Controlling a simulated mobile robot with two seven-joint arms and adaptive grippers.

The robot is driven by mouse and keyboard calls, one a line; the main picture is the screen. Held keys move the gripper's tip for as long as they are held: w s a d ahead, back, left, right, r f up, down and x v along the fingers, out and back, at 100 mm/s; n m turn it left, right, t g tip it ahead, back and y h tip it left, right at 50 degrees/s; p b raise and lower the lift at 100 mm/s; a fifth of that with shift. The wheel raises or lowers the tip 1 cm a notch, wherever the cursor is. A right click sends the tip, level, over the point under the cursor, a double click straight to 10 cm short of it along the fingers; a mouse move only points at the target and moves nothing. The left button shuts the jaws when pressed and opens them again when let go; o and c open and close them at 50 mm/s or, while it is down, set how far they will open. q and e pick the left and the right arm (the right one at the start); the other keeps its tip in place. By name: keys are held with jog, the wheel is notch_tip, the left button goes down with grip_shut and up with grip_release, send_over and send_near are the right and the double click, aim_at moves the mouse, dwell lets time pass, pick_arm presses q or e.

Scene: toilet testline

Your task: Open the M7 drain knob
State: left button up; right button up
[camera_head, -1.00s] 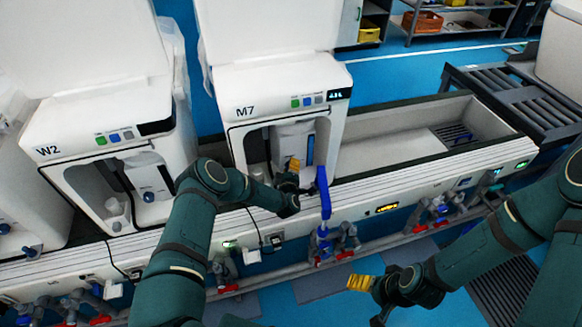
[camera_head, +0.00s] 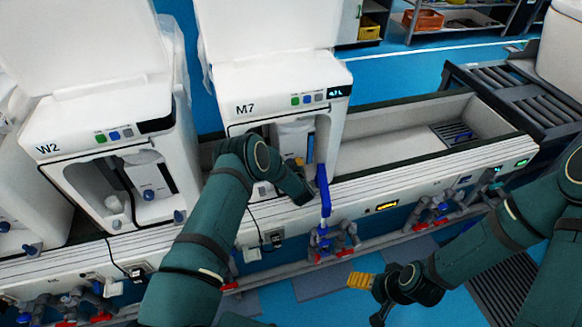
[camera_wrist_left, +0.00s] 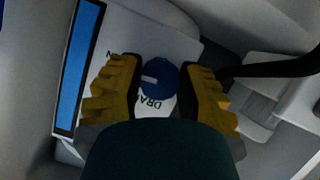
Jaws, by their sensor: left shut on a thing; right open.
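The M7 machine (camera_head: 262,88) is a white unit with an open front bay and a raised lid. My left arm reaches across its bay in the head view, and the left gripper is mostly hidden there, with a bit of yellow finger showing. In the left wrist view, the round blue drain knob (camera_wrist_left: 162,80) with a white mark sits between the yellow fingers of my left gripper (camera_wrist_left: 160,88), which is shut on it. A partly covered "DRAIN" label is below the knob. My right gripper (camera_head: 361,281) is open and empty, low in front of the bench.
A blue upright pipe (camera_head: 324,190) stands close to the right of my left wrist. The W2 machine (camera_head: 85,128) is to the left. An open trough (camera_head: 400,147) lies right of M7. Valves and pipes (camera_head: 330,240) run along the bench front.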

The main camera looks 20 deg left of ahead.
pick_arm(q)
jog(key=shift+w+r+m, duration=0.1)
jog(key=shift+m, duration=0.2)
jog(key=shift+y, duration=0.3)
jog(key=o, duration=1.2)
jog(key=v, duration=1.2)
jog(key=shift+r, duration=0.1)
